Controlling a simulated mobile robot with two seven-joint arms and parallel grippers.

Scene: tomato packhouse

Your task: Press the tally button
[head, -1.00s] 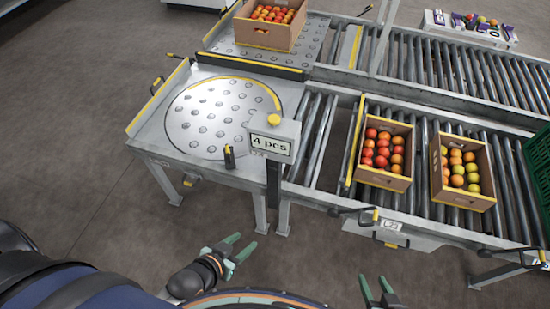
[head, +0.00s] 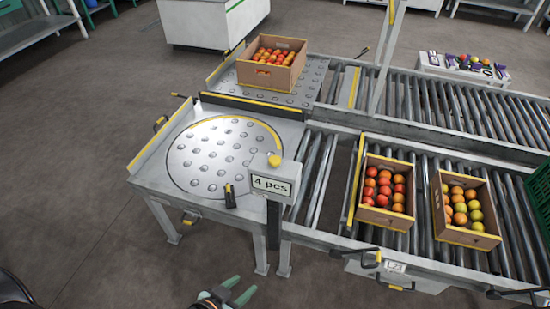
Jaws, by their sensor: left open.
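The tally button is a yellow cap (head: 273,159) on top of a grey counter box (head: 283,171) whose display reads "4 pcs". The box stands on a dark post at the front edge of the conveyor line, by the round ball-transfer plate (head: 222,150). My left gripper (head: 243,287) is at the bottom edge, open and empty, with green fingers. It is in front of the table, apart from the box and lower in the picture than the button. My right gripper is out of view.
Two cardboard boxes of tomatoes (head: 384,216) (head: 464,236) stand on the near rollers. Another box (head: 270,76) is on the far ball table. A small black device (head: 230,196) stands at the plate's front edge. Handles (head: 362,258) stick out from the front side.

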